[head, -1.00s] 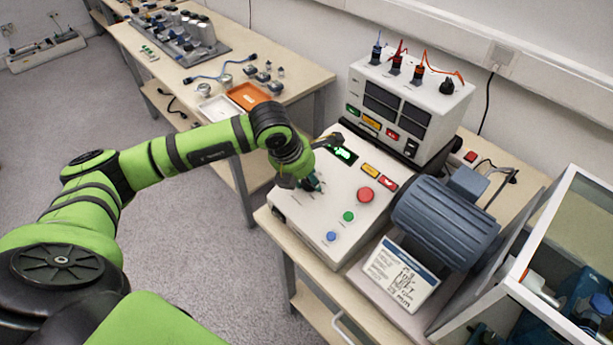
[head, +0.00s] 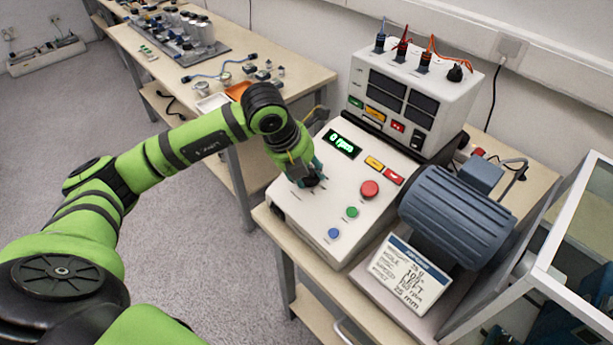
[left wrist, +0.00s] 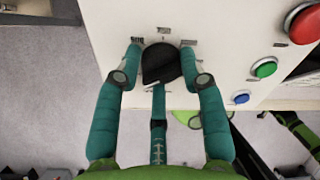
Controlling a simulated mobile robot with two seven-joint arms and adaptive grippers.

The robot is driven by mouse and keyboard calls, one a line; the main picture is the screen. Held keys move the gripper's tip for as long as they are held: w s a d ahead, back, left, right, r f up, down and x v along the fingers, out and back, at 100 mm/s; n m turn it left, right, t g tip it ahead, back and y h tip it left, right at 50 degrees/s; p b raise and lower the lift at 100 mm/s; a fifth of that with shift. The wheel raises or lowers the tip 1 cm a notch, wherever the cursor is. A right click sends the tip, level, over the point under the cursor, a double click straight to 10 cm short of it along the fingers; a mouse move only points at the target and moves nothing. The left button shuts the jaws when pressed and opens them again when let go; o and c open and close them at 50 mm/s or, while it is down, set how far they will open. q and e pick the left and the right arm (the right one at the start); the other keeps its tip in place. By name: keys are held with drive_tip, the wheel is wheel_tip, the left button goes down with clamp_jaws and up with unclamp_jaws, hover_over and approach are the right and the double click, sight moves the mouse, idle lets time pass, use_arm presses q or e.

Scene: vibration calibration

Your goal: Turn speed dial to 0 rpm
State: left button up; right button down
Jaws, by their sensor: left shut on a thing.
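The speed dial (left wrist: 161,64) is a black knob on the white sloped control panel (head: 330,228). In the head view the left gripper (head: 308,180) is at the panel's left part, and the dial shows only as a dark patch, mostly hidden. The green display (head: 342,143) reads "0 rpm".
Right of the dial are a red button (head: 370,189), a green button (head: 352,212) and a blue button (head: 333,233). A blue-grey motor (head: 455,220) with a label card (head: 408,272) stands right of the panel. A white meter box (head: 410,95) with cables stands behind.

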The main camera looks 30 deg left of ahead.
use_arm(q)
drive_tip(key=shift+w+r+n+b, duration=0.15)
drive_tip(key=shift+n+b, duration=0.5)
drive_tip(key=shift+n, duration=0.55)
drive_tip(key=shift+r, duration=0.1)
drive_tip(key=o, duration=1.1)
drive_tip(key=shift+f, duration=0.2)
drive_tip(key=shift+r, duration=0.1)
drive_tip(key=v, duration=1.2)
drive_tip(key=shift+a, duration=0.15)
